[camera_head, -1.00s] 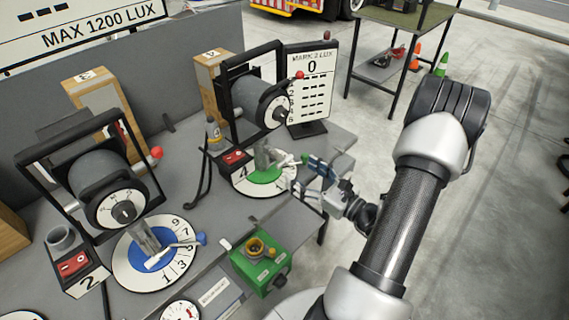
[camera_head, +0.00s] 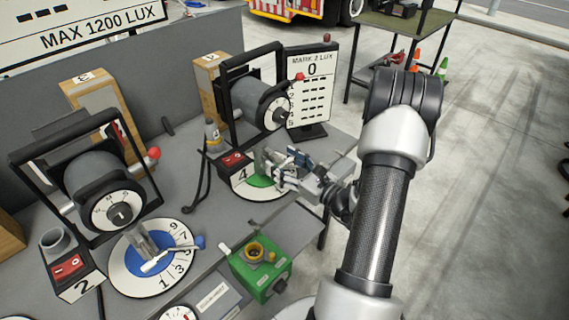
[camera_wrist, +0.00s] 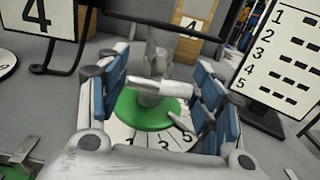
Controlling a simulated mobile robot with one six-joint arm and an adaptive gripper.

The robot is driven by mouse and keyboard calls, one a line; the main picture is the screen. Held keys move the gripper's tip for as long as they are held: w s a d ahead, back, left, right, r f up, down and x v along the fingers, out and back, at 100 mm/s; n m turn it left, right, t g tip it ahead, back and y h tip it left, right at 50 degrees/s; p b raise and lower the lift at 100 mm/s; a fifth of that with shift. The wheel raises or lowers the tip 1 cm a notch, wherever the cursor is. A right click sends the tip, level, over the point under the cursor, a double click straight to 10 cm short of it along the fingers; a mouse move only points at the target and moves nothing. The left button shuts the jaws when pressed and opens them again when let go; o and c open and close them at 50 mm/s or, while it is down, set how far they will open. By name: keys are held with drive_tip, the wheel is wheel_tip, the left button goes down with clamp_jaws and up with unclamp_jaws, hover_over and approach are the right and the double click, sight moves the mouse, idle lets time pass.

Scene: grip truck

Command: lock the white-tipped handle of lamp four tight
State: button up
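Lamp four (camera_head: 250,100) is a dark cylinder in a black frame with a red-tipped lever, at the back of the table. In front of it is a numbered white dial (camera_head: 240,188) with a green disc (camera_head: 258,181), which also shows in the wrist view (camera_wrist: 140,112). A grey post rises from the disc and carries a pale, white-tipped handle (camera_wrist: 165,89). My gripper (camera_wrist: 160,98) is open, with one blue-padded finger on each side of the handle. I see gaps beside the handle. In the head view my gripper (camera_head: 285,168) partly hides the post and handle.
A red switch box marked 4 (camera_head: 232,160) stands close left of the dial. A green box with a yellow-rimmed button (camera_head: 262,268) sits nearer. A Mark 2 lux board (camera_head: 309,90) stands behind. Lamp two (camera_head: 105,190) and its blue-disc dial (camera_head: 118,270) are at left.

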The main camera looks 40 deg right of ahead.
drive_tip(key=c, duration=0.7)
drive_tip(key=shift+c, duration=0.2)
